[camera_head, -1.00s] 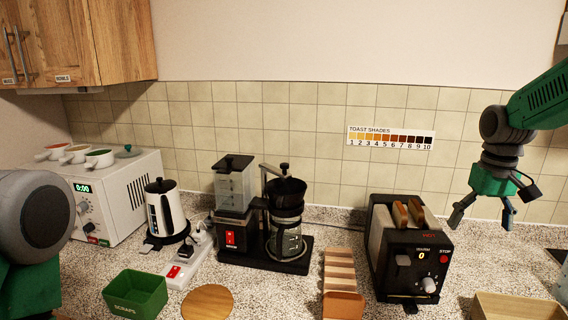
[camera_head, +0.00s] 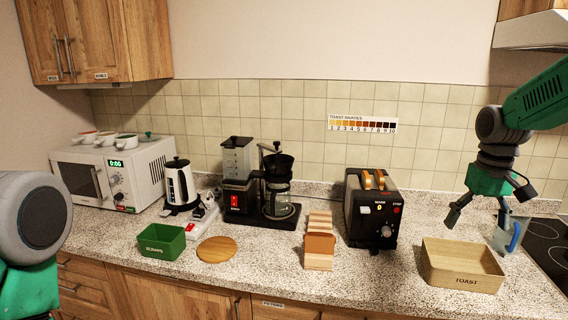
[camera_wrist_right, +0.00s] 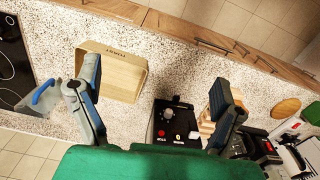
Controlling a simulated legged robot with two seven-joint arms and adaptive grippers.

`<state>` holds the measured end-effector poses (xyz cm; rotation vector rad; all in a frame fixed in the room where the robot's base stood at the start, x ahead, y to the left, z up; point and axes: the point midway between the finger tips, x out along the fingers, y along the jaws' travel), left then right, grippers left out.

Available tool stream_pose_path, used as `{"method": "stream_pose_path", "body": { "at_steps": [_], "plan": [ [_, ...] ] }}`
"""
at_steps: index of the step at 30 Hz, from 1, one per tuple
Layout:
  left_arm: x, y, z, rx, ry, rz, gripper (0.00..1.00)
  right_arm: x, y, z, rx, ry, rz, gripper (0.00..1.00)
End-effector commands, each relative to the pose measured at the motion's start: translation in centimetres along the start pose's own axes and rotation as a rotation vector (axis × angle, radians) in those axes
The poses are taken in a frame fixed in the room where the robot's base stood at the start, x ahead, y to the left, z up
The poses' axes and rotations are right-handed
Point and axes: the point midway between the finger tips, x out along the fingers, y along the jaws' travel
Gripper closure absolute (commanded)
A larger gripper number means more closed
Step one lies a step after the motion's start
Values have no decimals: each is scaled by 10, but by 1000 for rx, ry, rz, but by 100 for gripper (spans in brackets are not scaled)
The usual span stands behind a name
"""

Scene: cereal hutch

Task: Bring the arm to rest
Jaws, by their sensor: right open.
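My right gripper (camera_head: 478,219) hangs at the right of the head view, fingers pointing down and spread, above the counter between the toaster (camera_head: 374,209) and the stove. In the right wrist view its two fingers (camera_wrist_right: 160,108) are wide apart with nothing between them, and the toaster (camera_wrist_right: 174,124) shows below. Two slices of toast (camera_head: 373,180) stand in the toaster's slots. At the left edge of the head view is a rounded grey and green part of my left arm; the left gripper is not visible.
A wooden TOAST box (camera_head: 462,281), a blue-handled jug (camera_head: 512,235) and a dark stove (camera_head: 548,250) are on the right. A wooden rack (camera_head: 319,250), coffee maker (camera_head: 272,190), kettle (camera_head: 180,187), green SCRAPS bin (camera_head: 161,242) and microwave (camera_head: 119,178) stand leftward. The hood (camera_head: 530,31) hangs upper right.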

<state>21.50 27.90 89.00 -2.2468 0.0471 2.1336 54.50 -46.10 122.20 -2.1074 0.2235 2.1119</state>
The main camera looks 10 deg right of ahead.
Motion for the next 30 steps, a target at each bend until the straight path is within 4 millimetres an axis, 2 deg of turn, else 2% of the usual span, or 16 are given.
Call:
{"method": "stream_pose_path", "body": {
  "at_steps": [1, 8, 11, 17, 20, 23, 24, 27, 29, 30],
  "plan": [
    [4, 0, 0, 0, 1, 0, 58, 14, -4, 2, -7, -5, 1, 12],
    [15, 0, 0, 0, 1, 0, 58, 59, -17, 6, -27, 1, 3, 12],
    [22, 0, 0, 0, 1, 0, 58, 85, -24, 13, -40, 5, 4, 12],
    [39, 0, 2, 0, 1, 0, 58, 152, -43, 32, -71, 12, 5, 12],
    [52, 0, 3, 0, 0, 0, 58, 200, -56, 48, -91, 14, 4, 12],
    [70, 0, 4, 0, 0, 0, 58, 262, -70, 75, -116, 15, 5, 12],
    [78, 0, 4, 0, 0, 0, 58, 289, -77, 90, -128, 15, 4, 12],
    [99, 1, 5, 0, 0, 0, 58, 354, -90, 134, -155, 19, 2, 12],
    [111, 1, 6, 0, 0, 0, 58, 389, -96, 165, -169, 21, 1, 12],
    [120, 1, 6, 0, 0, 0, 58, 411, -99, 186, -179, 23, 0, 12]
  ]
}}
